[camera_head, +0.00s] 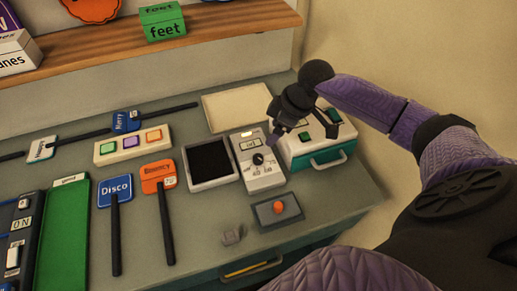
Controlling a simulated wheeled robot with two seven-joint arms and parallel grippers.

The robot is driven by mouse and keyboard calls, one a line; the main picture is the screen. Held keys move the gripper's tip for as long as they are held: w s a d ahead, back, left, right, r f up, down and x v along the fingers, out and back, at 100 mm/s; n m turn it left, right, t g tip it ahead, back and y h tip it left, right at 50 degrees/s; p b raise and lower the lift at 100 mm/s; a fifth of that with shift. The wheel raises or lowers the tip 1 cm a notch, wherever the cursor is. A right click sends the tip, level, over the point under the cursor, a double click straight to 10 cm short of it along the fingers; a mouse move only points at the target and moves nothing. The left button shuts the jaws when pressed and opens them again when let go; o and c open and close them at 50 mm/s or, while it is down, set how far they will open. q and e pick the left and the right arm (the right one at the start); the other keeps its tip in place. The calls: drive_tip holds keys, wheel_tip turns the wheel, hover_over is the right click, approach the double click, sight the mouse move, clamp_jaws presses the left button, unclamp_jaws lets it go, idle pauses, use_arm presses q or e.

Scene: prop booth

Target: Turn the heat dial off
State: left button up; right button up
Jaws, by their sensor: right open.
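A white control box (261,178) lies on the counter right of centre. It carries a round black dial (258,158) with small markings below it and a small label window above it. Which marking the dial points at is too small to tell. My right gripper (304,137) is open and hangs above the area just right of the dial box, over its upper right edge. The fingers look apart from the dial, and nothing shows between them. My left gripper is not in view.
A white and teal box with green buttons (322,158) stands right of the dial box, under my right arm. A black-faced tray (209,161) is at its left. A grey box with an orange button (277,209) lies in front. Paddle signs (115,189) lie at left.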

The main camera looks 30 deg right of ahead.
sight(258, 157)
drive_tip(key=b+x, duration=0.1)
drive_tip(key=x, duration=0.3)
drive_tip(key=b+x, duration=0.2)
drive_tip(key=x, duration=0.2)
drive_tip(key=s+b+x, duration=0.1)
drive_tip(key=x, duration=0.3)
drive_tip(key=shift+d+f, duration=0.2)
drive_tip(key=shift+d, duration=0.15)
drive_tip(key=shift+w+f, duration=0.1)
drive_tip(key=shift+f, duration=0.1)
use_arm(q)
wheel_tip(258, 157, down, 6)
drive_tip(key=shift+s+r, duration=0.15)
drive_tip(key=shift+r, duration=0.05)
use_arm(e)
drive_tip(key=shift+c, duration=0.4)
